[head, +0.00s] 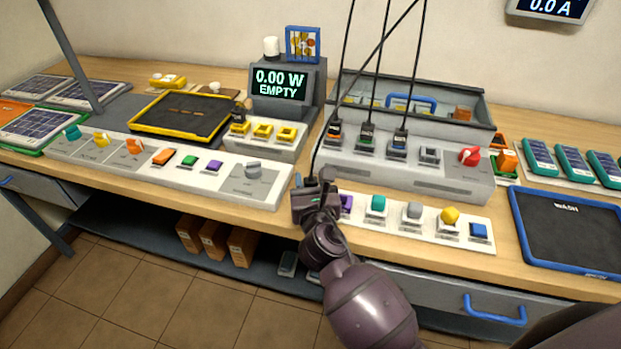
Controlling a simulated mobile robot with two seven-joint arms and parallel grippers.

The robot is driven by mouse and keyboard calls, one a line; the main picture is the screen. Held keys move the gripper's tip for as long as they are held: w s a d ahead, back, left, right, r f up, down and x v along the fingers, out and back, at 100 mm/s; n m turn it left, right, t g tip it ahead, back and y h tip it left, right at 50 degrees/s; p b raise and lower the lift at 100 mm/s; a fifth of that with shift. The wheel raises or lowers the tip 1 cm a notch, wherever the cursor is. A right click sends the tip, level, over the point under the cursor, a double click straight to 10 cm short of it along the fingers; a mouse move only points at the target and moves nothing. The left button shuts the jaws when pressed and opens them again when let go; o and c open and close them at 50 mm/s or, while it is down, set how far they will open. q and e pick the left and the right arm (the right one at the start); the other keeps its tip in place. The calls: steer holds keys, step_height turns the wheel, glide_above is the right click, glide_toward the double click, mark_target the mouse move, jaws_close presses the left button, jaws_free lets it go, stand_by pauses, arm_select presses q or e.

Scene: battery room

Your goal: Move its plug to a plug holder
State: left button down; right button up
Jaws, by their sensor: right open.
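My right gripper (314,190) is over the bench's front edge, at the left end of a white button strip (415,237). It is open. A black cable runs down to it from the upper right; the plug at its end is hidden or too small to make out between the fingers. Three other cabled plugs, orange-marked (333,134), green-marked (366,138) and blue-marked (398,144), stand upright in a grey socket block (400,180). A grey socket (429,155) to their right is empty. Yellow-framed holders (263,131) sit on a grey block left of centre. My left gripper is out of view.
A red knob (469,157) tops the socket block's right end. A long control panel (215,172) lies left of my gripper. A blue-edged mat (568,230) lies clear at right.

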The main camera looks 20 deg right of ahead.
steer(key=shift+s+a+p, duration=0.25)
steer(key=shift+s, duration=1)
steer(key=shift+s+a+p, duration=0.2)
steer(key=shift+s+p, duration=0.05)
steer(key=shift+s, duration=0.95)
steer(key=shift+s+a, duration=0.2)
steer(key=shift+s, duration=0.7)
steer(key=shift+s+a, duration=0.15)
steer(key=shift+s, duration=0.75)
steer(key=shift+s+a, duration=0.2)
steer(key=shift+s, duration=0.7)
